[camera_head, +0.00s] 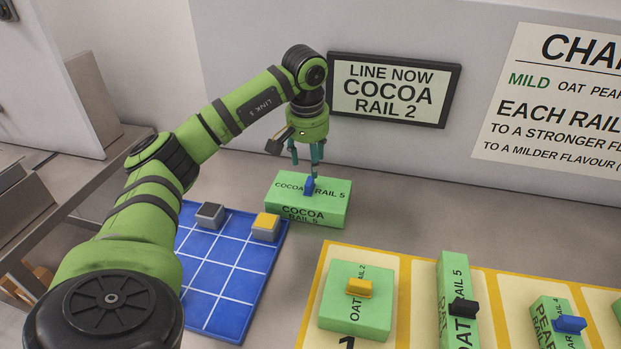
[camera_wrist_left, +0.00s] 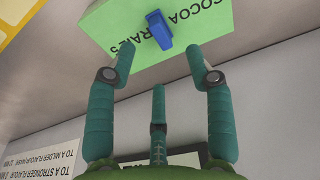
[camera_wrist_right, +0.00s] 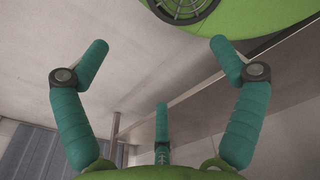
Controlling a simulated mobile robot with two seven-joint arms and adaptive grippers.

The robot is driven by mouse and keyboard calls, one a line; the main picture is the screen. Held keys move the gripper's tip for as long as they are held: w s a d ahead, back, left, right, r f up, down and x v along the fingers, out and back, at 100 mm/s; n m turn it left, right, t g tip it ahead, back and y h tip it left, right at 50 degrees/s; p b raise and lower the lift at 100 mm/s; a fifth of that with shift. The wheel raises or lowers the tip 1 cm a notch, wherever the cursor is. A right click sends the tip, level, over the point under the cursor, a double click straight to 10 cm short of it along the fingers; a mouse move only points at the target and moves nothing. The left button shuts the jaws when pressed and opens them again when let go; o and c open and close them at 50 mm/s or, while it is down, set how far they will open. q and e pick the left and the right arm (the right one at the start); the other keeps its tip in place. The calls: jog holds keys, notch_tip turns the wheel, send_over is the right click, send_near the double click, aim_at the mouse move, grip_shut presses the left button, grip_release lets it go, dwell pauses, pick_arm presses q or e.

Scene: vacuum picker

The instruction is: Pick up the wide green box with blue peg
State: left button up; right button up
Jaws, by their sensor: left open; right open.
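The wide green box (camera_head: 325,205), marked COCOA RAIL 5, lies on the grey table below the wall sign. Its blue peg (camera_head: 309,186) stands up from the top face. My left gripper (camera_head: 306,168) is above the box, close to the peg, with its fingers pointing down. In the left wrist view the open fingers (camera_wrist_left: 160,60) are apart, and the blue peg (camera_wrist_left: 159,30) shows between and just beyond their tips; they do not appear to hold it. My right gripper (camera_wrist_right: 152,55) is open and empty, seen only in the right wrist view.
A blue gridded mat (camera_head: 222,275) with a grey block (camera_head: 210,215) and a yellow-topped block (camera_head: 265,227) lies left of the box. A yellow-striped board (camera_head: 415,290) holds several green boxes, including one with a yellow peg (camera_head: 358,288). The wall with a COCOA RAIL 2 sign (camera_head: 394,90) stands behind.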

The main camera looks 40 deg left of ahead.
aim_at(311, 181)
pick_arm(q)
notch_tip(311, 181, down, 3)
jog(key=shift+d+r+p, duration=0.15)
jog(key=shift+r+p, duration=0.05)
jog(key=shift+p, duration=0.45)
jog(key=f, duration=0.1)
jog(key=f+p, duration=0.1)
jog(key=f, duration=0.1)
jog(key=shift+w+a+f, duration=0.2)
jog(key=shift+w, duration=0.15)
jog(key=shift+f, duration=0.2)
grip_shut()
jog(key=shift+r, duration=0.1)
pick_arm(e)
jog(key=shift+s+d+r, duration=0.1)
jog(key=shift+s+r, duration=0.2)
jog(key=shift+r, duration=0.3)
jog(key=shift+s+d+r, duration=0.1)
jog(key=shift+s+r, duration=0.2)
jog(key=shift+r, duration=0.25)
